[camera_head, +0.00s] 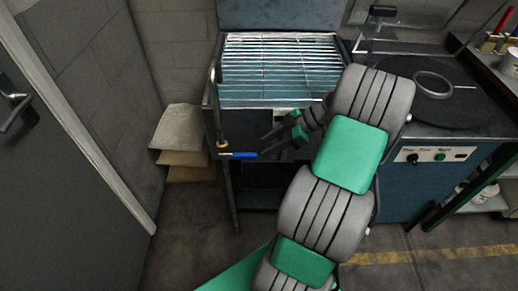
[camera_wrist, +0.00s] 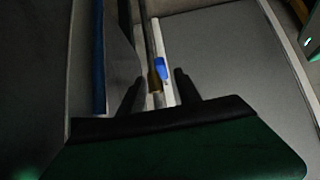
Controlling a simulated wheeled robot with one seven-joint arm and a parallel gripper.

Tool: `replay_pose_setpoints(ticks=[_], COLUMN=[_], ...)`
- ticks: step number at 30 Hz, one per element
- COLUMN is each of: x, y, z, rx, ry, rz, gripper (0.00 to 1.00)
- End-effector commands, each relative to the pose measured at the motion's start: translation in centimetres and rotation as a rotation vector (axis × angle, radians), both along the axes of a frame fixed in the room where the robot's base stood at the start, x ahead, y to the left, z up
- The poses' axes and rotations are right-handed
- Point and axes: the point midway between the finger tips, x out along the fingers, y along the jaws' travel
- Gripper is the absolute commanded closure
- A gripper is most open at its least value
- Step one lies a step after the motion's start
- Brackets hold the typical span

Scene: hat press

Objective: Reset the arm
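My gripper (camera_head: 263,147) is in front of the wire-topped metal stand, a little right of a blue handle (camera_head: 238,155). Its two dark fingers are apart with nothing gripped between them. In the wrist view my gripper (camera_wrist: 159,76) is also open. The blue handle (camera_wrist: 163,66) shows there just beyond the fingertips, in the gap between them, beside a brass-coloured fitting (camera_wrist: 160,69). I cannot tell the exact distance from the fingers to the handle. My arm reaches up from the lower middle and hides part of the stand.
The stand (camera_head: 280,97) has a wire rack on top and a thin upright pipe (camera_head: 214,100) at its left. A blue cabinet (camera_head: 398,190) with a dark round plate (camera_head: 433,87) is on the right. Paper sacks (camera_head: 180,140) and a grey door (camera_head: 60,190) are left. Floor is clear at lower left.

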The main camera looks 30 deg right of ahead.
Motion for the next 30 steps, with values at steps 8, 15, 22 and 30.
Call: replay_pose_setpoints(ticks=[8, 15, 22, 30], x=[-0.2, 0.5, 1.9, -5.3], y=[-0.2, 1.1, 12.4, 20.6], z=[0.3, 1.8, 11.5, 20.3], rx=[0.0, -0.015, -0.192, -0.293], ry=[0.001, 0.049, 0.399, 0.507], rz=[0.002, -0.009, -0.262, -0.8], gripper=[0.6, 0.6, 0.6, 0.6])
